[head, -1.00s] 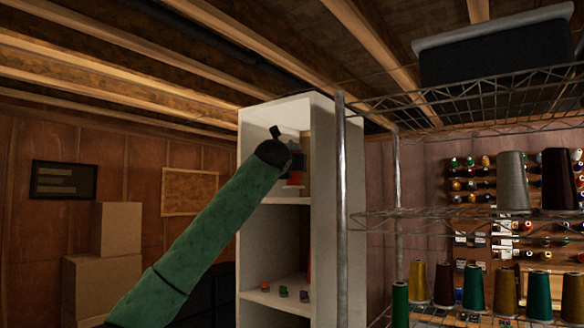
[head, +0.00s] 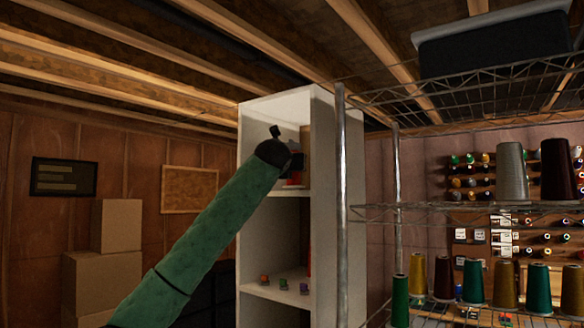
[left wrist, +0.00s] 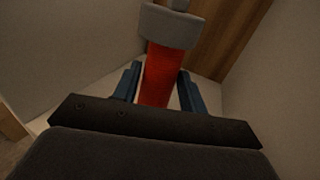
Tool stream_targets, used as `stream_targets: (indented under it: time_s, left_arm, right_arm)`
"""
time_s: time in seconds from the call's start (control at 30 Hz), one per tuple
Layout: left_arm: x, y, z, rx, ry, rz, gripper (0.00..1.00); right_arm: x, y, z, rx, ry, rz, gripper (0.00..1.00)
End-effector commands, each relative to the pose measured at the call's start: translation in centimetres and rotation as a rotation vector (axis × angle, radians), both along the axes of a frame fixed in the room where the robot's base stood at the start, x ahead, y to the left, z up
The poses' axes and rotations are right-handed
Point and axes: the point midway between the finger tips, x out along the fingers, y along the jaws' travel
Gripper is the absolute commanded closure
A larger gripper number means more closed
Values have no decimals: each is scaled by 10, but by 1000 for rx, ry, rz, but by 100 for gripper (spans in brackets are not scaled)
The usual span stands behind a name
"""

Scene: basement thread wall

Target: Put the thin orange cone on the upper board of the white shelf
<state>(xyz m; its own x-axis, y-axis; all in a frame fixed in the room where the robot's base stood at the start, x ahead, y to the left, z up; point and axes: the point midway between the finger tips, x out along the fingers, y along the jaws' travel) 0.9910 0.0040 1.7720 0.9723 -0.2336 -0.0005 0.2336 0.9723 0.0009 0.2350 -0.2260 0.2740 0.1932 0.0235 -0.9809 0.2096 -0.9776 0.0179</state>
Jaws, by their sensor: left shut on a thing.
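The white shelf (head: 324,200) stands in the middle of the head view. My left arm reaches into its upper compartment, and my left gripper (head: 298,162) is there, mostly hidden behind the wrist. In the left wrist view the orange cone (left wrist: 157,78) stands between the two blue fingers of my left gripper (left wrist: 160,88), which is shut on it. A red-orange bit of the cone (head: 292,181) shows just above the upper board (head: 290,193) in the head view. I cannot tell whether its base touches the board. My right gripper is out of view.
Several small coloured items (head: 283,283) lie on the shelf's lower board. A wire rack (head: 343,200) with large thread cones (head: 473,283) stands close on the right. A tan block (head: 305,140) shows inside the upper compartment. Cardboard boxes (head: 120,225) are stacked at left.

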Motion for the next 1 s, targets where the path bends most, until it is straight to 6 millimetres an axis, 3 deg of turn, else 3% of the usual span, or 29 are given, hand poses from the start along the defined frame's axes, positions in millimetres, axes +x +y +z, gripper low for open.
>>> stream_targets:
  time_s: [0.63,0.67,0.77,1.0]
  left_arm:
    - [0,1,-9,1,0,1,78]
    - [0,0,-9,0,0,1,52]
    - [0,0,-9,0,0,0,33]
    - [0,0,-9,0,0,0,33]
  right_arm:
    - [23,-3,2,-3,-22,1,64]
    - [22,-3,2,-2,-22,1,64]
    - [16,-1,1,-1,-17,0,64]
    - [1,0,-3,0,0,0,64]
